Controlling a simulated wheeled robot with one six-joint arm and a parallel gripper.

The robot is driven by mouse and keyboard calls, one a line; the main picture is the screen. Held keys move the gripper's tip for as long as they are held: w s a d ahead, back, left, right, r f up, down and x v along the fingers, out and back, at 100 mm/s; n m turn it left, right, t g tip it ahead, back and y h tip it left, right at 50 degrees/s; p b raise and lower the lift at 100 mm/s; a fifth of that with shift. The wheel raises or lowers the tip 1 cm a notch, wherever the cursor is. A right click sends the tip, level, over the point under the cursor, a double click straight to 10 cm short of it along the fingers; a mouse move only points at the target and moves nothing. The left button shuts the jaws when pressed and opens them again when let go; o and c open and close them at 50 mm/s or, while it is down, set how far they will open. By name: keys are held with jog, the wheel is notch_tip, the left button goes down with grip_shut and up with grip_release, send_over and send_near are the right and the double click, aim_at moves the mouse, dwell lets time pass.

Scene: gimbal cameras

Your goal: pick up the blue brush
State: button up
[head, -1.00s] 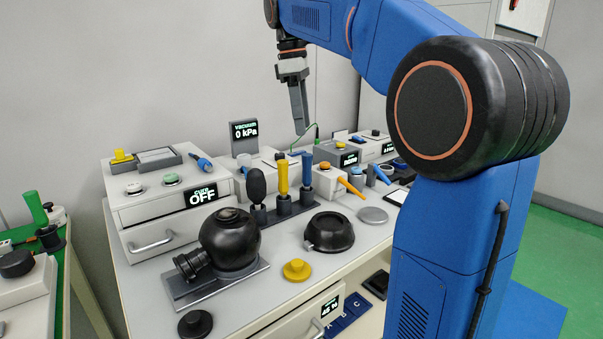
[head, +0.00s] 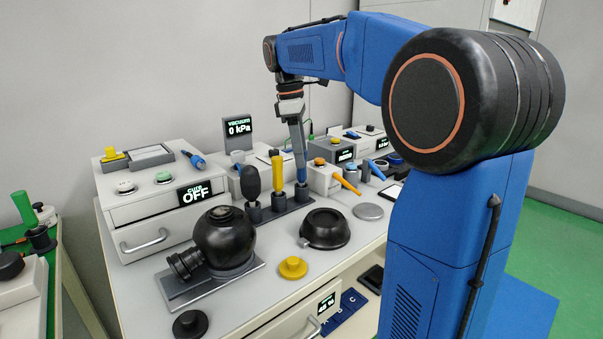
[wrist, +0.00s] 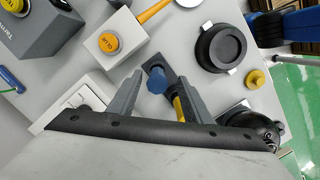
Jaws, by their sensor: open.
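The blue brush (head: 302,170) stands upright in the dark rack (head: 287,208), at its right end, beside a yellow-handled tool (head: 278,175) and a black-headed one (head: 250,183). In the wrist view, the rounded blue top of the brush (wrist: 157,80) shows between my two grey fingers. My gripper (head: 299,150) points down over the brush in the head view and hides part of it. Its fingers are apart, also in the wrist view (wrist: 160,92), with gaps visible beside the brush. I cannot tell how far down the fingers reach along the handle.
A box with an orange button (wrist: 108,41) and an orange-handled tool (head: 345,180) stand close to the rack. A black round dish (head: 325,229) and a black spherical vessel (head: 226,240) sit in front. The vacuum display (head: 239,128) stands behind.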

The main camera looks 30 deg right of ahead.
aim_at(304, 170)
jog(key=shift+d+f, duration=0.25)
jog(key=shift+f, duration=1.2)
jog(key=shift+d+f, duration=0.2)
jog(key=shift+f, duration=1.2)
jog(key=c, duration=1.1)
